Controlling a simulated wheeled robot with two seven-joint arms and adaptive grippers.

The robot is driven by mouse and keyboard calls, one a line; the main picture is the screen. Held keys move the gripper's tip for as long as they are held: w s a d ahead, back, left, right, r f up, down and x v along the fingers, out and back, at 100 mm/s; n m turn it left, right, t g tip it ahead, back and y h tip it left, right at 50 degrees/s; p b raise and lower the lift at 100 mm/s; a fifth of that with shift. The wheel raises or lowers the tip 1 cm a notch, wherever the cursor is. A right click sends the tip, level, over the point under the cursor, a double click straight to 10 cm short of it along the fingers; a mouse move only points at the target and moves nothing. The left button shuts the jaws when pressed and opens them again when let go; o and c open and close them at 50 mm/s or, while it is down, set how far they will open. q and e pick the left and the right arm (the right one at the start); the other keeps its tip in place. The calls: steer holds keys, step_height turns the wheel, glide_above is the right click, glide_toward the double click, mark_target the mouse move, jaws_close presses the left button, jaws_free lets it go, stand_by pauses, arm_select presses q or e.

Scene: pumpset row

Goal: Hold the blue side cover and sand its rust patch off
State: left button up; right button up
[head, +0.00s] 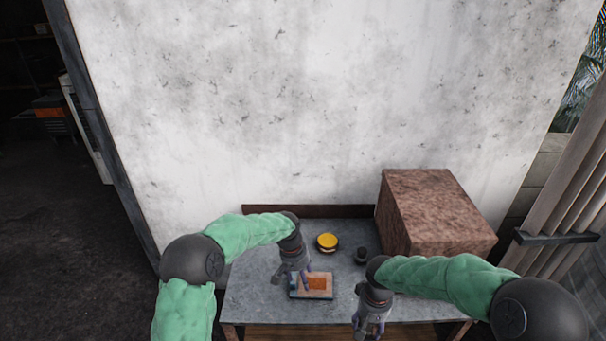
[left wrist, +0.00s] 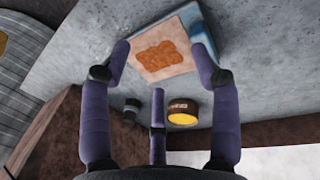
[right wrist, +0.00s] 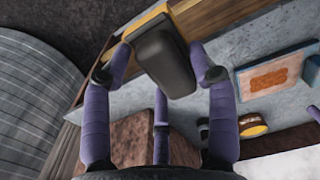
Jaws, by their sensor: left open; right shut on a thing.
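The blue side cover (head: 293,293) lies flat on the grey table, with a pale panel bearing an orange-brown rust patch (head: 318,282). In the left wrist view its blue edge (left wrist: 198,30) and the patch (left wrist: 160,55) show between and beyond the fingers. My left gripper (head: 293,277) is open at the cover's left, blue end; I cannot tell whether it touches. My right gripper (head: 368,325) is shut on a dark block with a yellow edge (right wrist: 165,62), held near the table's front edge, right of the cover. The head view mostly hides this block.
A round yellow-topped tin (head: 327,241) and a small dark cylinder (head: 361,257) stand behind the cover. A large brown box (head: 437,210) fills the table's back right, against a concrete wall (head: 300,100). The table's left side (head: 250,285) is clear.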

mark_target(295, 277)
arm_select(q)
steer(key=w, duration=0.1)
steer(key=w+a+y, duration=0.1)
steer(key=w, duration=0.1)
steer(key=w+a+n+y, duration=0.1)
steer(key=shift+w+r, duration=0.2)
steer(key=shift+r, duration=0.1)
steer(key=shift+f, duration=3.95)
jaws_close()
jaws_free()
